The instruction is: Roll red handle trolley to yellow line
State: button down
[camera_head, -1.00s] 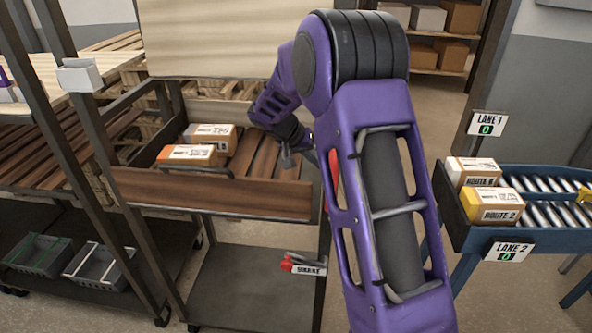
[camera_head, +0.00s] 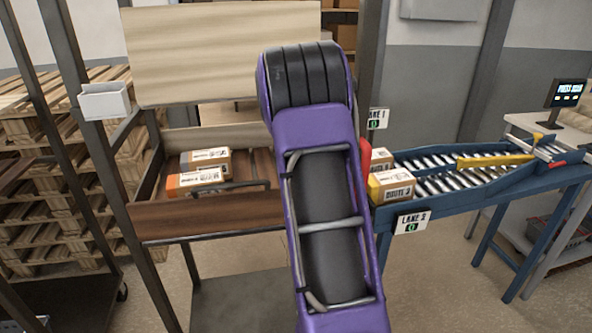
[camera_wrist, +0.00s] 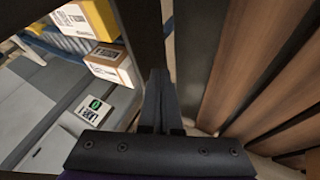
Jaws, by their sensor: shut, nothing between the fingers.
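The trolley has a brown wooden tray (camera_head: 205,222) with two cartons in it and a dark lower deck (camera_head: 235,300). A red part (camera_head: 365,156), perhaps its handle, shows just right of my arm. My gripper is hidden behind my arm in the head view. In the wrist view my gripper (camera_wrist: 161,80) has its fingers together with nothing between them. They are beside a dark upright post (camera_wrist: 143,35), and I cannot tell if they touch it. Brown slats (camera_wrist: 245,70) fill the right of that view. No yellow floor line is visible.
A blue roller conveyor (camera_head: 445,195) with cartons stands close on the right, with a Lane 2 sign (camera_head: 411,222) on its near end. Wooden pallets (camera_head: 40,190) are stacked at the left behind a dark rack post (camera_head: 62,130). Bare floor shows at the lower right.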

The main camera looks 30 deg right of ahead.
jog(key=d, duration=0.1)
jog(key=s+d, duration=0.1)
jog(key=d, duration=0.1)
jog(key=s+d, duration=0.1)
jog(key=d, duration=0.1)
jog(key=shift+d, duration=0.2)
jog(key=shift+d+r, duration=0.1)
